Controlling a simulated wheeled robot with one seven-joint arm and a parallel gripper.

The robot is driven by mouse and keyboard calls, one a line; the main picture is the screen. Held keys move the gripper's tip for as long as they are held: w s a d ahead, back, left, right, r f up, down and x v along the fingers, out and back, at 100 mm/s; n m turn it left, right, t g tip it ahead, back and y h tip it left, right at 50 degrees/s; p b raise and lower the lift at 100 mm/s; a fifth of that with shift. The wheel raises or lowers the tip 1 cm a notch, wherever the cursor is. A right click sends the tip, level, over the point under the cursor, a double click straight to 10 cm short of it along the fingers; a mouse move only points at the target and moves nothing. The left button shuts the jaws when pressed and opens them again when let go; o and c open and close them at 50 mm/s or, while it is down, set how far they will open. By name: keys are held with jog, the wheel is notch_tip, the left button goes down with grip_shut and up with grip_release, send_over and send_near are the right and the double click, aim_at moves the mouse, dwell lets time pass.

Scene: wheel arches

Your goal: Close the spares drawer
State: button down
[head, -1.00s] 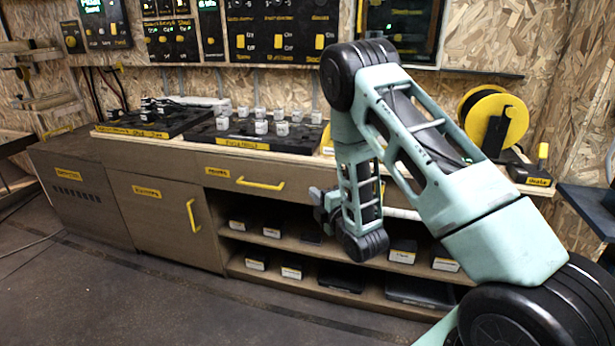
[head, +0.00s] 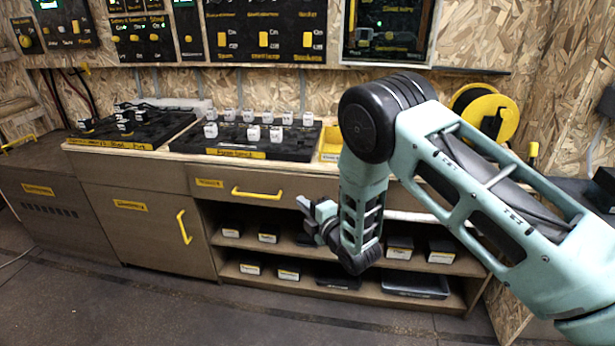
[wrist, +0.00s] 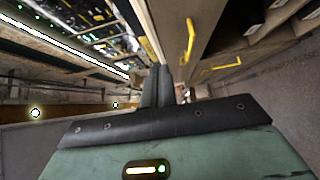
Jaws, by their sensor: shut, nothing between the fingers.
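A wooden drawer front with a yellow bar handle (head: 258,192) and a small yellow label sits under the worktop; the label is too small to read. This front looks about flush with the cabinet. The front to its right is mostly hidden behind my arm, and I cannot tell how far it stands out. My gripper (head: 306,206) is shut and empty, pointing left in front of the open shelves, just below and right of the handle. In the wrist view its fingers (wrist: 158,84) lie together, with yellow handles (wrist: 190,44) beyond them to the right.
A cabinet door with a yellow handle (head: 184,227) is left of the drawer. Open shelves (head: 270,247) below hold dark boxes. The floor in front is clear.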

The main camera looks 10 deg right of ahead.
send_near(282, 174)
jog(key=a, duration=0.4)
jog(key=w, duration=0.2)
jog(key=w+d+b, duration=0.1)
jog(key=w, duration=0.1)
jog(key=shift+w, duration=0.15)
jog(key=shift+w+d, duration=0.2)
jog(key=shift+w, duration=0.3)
jog(key=shift+w, duration=0.1)
